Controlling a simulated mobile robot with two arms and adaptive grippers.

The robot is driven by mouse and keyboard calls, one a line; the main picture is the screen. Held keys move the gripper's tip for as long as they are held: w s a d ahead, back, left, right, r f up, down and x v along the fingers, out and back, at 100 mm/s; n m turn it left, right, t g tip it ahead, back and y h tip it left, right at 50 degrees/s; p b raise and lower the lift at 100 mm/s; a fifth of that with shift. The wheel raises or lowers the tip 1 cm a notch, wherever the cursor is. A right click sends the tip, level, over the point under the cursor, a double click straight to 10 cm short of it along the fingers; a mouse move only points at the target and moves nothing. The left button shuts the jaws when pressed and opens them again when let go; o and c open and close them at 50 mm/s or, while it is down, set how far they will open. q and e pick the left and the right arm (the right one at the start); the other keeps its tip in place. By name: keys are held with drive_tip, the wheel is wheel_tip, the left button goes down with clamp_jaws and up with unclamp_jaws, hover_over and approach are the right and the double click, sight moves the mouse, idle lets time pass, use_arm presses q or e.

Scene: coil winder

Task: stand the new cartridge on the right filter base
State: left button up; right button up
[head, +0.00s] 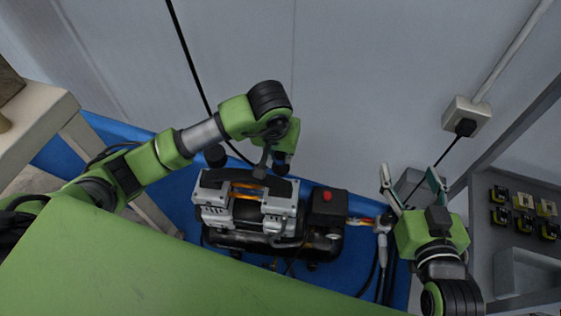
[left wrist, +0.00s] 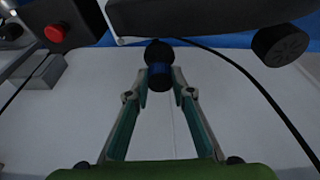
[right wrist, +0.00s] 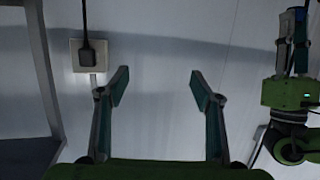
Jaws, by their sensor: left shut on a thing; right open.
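My left gripper (left wrist: 160,78) is shut on a small dark cylinder with a blue band, which I take to be the new cartridge (left wrist: 158,55). In the head view the left gripper (head: 280,156) hangs just behind the compressor (head: 325,215), largely hidden by its own wrist. A round black filter (head: 214,155) stands at the compressor's back left; it also shows in the left wrist view (left wrist: 280,45). I cannot make out the right filter base. My right gripper (head: 411,170) is open and empty, right of the compressor; its spread fingers show in the right wrist view (right wrist: 159,85).
The compressor stands on a blue surface (head: 345,278) against a pale wall. A red button (head: 327,196) tops its black box. A wall socket (head: 465,115) with a plugged cable is at the right, above a grey shelf (head: 490,225) with several small parts. A green surface (head: 120,265) fills the front left.

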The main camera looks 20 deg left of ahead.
sight(281, 161)
use_arm(q)
drive_tip(key=shift+w+f, duration=0.3)
drive_tip(key=shift+f, duration=0.1)
wheel_tip(281, 161, down, 3)
drive_tip(key=shift+f+b, duration=0.1)
drive_tip(key=shift+b, duration=0.6)
drive_tip(key=shift+w, duration=0.1)
use_arm(e)
wheel_tip(281, 161, up, 8)
drive_tip(key=w+a+t+y, duration=0.1)
drive_tip(key=t, duration=0.3)
drive_tip(key=shift+a+f, duration=0.15)
use_arm(q)
drive_tip(key=shift+f, duration=0.1)
drive_tip(key=o, duration=0.7)
use_arm(e)
drive_tip(key=shift+r+t+y, duration=0.3)
drive_tip(key=shift+r, duration=0.3)
